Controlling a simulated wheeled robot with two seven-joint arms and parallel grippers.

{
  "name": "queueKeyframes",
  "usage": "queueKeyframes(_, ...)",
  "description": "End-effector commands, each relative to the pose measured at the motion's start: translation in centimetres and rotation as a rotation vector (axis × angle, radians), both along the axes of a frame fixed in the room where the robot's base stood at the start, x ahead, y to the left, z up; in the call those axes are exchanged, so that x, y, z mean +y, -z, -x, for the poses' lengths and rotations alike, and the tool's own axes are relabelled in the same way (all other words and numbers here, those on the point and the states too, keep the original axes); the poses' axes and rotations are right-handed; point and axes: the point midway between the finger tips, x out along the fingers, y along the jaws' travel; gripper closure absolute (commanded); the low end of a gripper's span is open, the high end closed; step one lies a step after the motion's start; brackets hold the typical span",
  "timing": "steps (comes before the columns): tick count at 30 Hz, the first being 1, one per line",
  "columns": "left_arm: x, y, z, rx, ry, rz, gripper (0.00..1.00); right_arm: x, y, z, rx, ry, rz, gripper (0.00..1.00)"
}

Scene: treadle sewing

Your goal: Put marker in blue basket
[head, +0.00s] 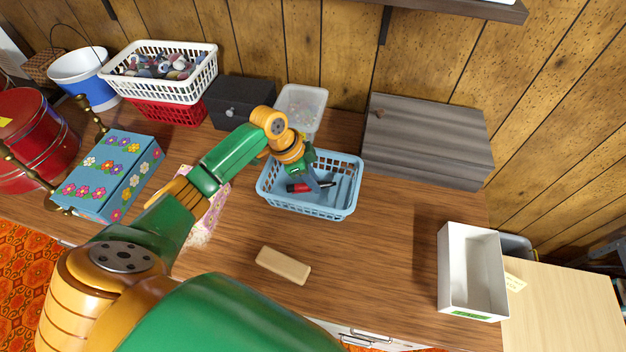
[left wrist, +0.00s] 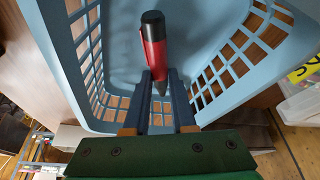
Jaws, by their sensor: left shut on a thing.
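The marker (head: 299,188) is red with a black end and is inside the light blue basket (head: 345,158) on the wooden table. My left gripper (head: 311,183) reaches down into the basket and is shut on the marker. In the left wrist view the marker (left wrist: 154,42) sticks out from between the fingertips of my left gripper (left wrist: 160,84), within the walls of the blue basket (left wrist: 72,70). I cannot tell whether the marker touches the basket floor. My right gripper is not in view.
A clear tub (head: 301,104) and a dark box (head: 240,97) stand behind the basket. A grey wooden box (head: 428,140) is at the back right. A tan block (head: 283,265) lies in front, and a white bin (head: 472,270) stands at the right. Bare tabletop (head: 380,230) lies between.

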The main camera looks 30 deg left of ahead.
Motion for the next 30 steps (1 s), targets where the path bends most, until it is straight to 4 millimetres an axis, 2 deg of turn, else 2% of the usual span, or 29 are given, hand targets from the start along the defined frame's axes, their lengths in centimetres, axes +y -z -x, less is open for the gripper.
queueKeyframes(2,0.0,0.6,0.1,0.001,0.0,0.0,1.0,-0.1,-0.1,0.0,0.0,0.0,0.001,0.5)
queueKeyframes(11,0.0,0.9,0.0,-0.001,0.0,0.0,1.0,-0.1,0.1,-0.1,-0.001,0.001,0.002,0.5)
queueKeyframes(12,0.0,0.9,0.0,-0.001,0.0,0.0,0.71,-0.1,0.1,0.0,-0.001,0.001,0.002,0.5)
queueKeyframes(15,0.0,0.8,0.0,-0.001,0.0,0.0,0.46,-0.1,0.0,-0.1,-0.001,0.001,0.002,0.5)
queueKeyframes(25,0.1,0.3,0.0,-0.001,-0.001,0.0,0.46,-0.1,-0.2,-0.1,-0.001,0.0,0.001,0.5)
queueKeyframes(30,1.5,-3.5,0.8,-0.007,-0.002,-0.002,0.46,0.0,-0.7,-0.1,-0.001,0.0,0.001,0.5)
